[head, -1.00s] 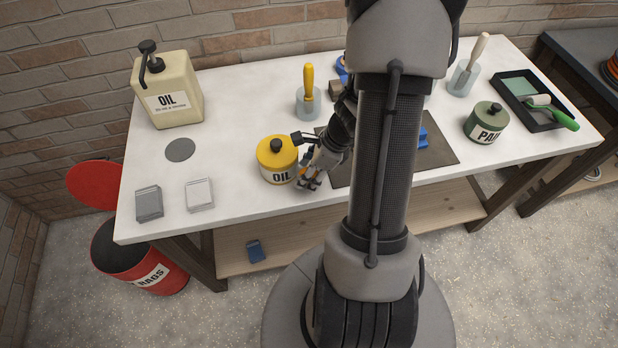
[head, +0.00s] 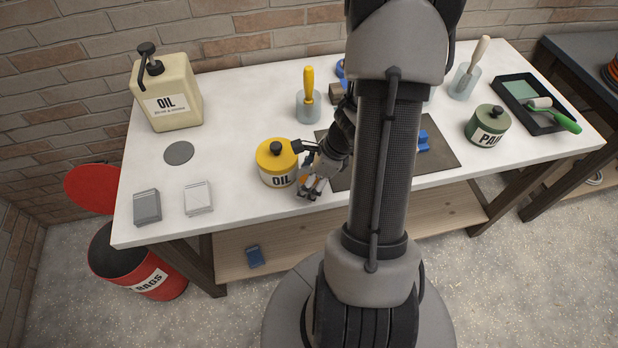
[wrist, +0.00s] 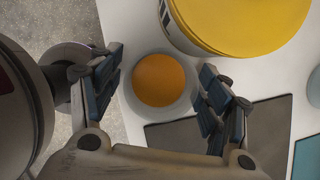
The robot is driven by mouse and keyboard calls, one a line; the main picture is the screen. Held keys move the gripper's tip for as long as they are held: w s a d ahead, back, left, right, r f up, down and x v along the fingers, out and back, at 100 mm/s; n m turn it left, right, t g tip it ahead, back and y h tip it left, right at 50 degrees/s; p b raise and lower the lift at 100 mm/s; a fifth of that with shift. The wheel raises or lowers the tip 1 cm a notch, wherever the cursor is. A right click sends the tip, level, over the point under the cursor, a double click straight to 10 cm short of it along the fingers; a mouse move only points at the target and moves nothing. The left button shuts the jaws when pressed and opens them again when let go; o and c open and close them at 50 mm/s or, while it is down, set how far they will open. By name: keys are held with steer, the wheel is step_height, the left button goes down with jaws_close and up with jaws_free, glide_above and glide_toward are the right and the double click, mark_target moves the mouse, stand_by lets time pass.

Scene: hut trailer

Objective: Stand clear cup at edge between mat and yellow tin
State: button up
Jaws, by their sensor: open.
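The clear cup with an orange inside (wrist: 163,80) is seen from above in the wrist view, apparently upright on the white table near its front edge. It is between the yellow tin and the mat. My gripper (wrist: 160,84) is open, with one finger on either side of the cup; I cannot tell whether they touch it. In the head view my gripper (head: 312,188) is beside the yellow tin (head: 277,181) and mostly hides the cup. The dark mat (head: 447,154) is to the right, partly behind my arm. The yellow tin also shows in the wrist view (wrist: 240,20).
A clear holder with a yellow-handled tool (head: 308,105) stands behind. A blue object (head: 423,141) lies on the mat. A green tin (head: 487,127) and a black tray (head: 527,112) are at right. The table's left front holds grey and white boxes (head: 198,197).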

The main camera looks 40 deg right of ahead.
steer(key=shift+r, duration=0.3)
steer(key=p+v, duration=0.6)
steer(key=v, duration=0.5)
steer(key=shift+r, duration=0.4)
steer(key=shift+s, duration=0.1)
